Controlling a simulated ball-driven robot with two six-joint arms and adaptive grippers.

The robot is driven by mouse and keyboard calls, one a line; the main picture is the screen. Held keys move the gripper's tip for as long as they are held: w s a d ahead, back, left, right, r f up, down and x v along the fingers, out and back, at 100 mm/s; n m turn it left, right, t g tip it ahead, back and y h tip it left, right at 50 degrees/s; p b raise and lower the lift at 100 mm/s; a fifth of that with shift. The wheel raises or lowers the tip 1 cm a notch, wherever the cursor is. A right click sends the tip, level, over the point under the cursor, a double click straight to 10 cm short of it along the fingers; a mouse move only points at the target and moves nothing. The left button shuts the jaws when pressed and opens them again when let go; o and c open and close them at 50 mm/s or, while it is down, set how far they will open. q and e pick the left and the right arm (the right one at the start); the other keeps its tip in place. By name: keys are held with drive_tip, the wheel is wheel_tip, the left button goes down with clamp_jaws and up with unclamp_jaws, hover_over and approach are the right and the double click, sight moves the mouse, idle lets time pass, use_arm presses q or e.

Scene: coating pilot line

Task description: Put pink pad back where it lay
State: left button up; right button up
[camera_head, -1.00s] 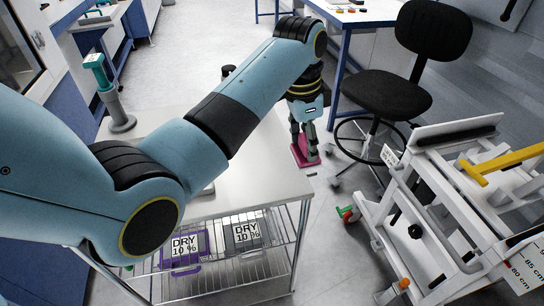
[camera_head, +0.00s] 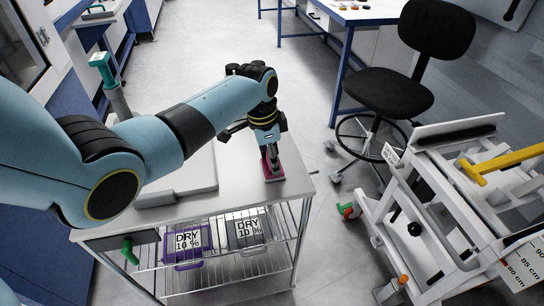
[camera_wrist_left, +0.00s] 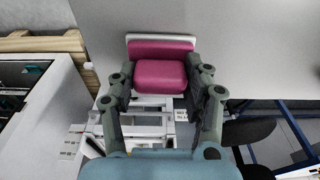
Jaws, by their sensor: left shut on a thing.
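The pink pad (camera_head: 274,174) is held by my left gripper (camera_head: 270,156) at the right end of the steel table (camera_head: 235,215). In the wrist view the pad (camera_wrist_left: 160,72) is a magenta block with a pale strip along its far side, between the two grey fingers of the left gripper (camera_wrist_left: 160,84). The fingers are shut on it. I cannot tell whether the pad touches the tabletop or hangs just above it. My right gripper is not in view.
A black chair (camera_head: 385,92) and a white wheeled frame (camera_head: 440,205) stand to the right, with bare floor between.

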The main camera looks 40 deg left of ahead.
sight(265, 167)
use_arm(q)
drive_tip(key=o, duration=0.6)
drive_tip(key=shift+f, duration=0.15)
drive_tip(key=o, duration=0.5)
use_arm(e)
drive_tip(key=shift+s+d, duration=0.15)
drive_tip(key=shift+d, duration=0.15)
use_arm(q)
drive_tip(key=shift+r, duration=0.25)
wheel_tip(265, 167, up, 12)
drive_tip(key=s+a, duration=0.1)
drive_tip(key=shift+s, duration=0.2)
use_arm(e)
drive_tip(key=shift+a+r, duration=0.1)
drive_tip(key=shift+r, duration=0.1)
